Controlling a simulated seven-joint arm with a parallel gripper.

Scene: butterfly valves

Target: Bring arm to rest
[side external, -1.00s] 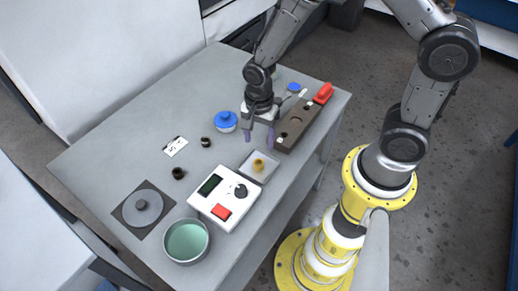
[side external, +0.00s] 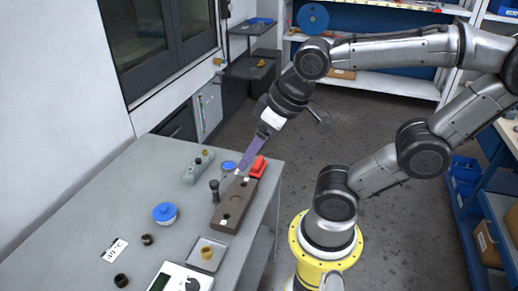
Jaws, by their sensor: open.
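My gripper (side external: 257,152) is above the far end of the table, with a purple finger pointing down and left. It is open and holds nothing that I can see; its other finger is hard to make out. In the picture its fingertip is close to the far end of a brown block with holes (side external: 226,217). I cannot tell how high above the block it is. My arm reaches in from the right, bent over my yellow base.
A red piece (side external: 258,167), blue disc (side external: 228,165), dark upright peg (side external: 214,191) and grey-green fixture (side external: 190,172) are nearby. A blue-lidded jar (side external: 164,212), tray with brass piece (side external: 199,262) and white control box (side external: 171,281) are nearer. Shelves (side external: 375,82) stand behind.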

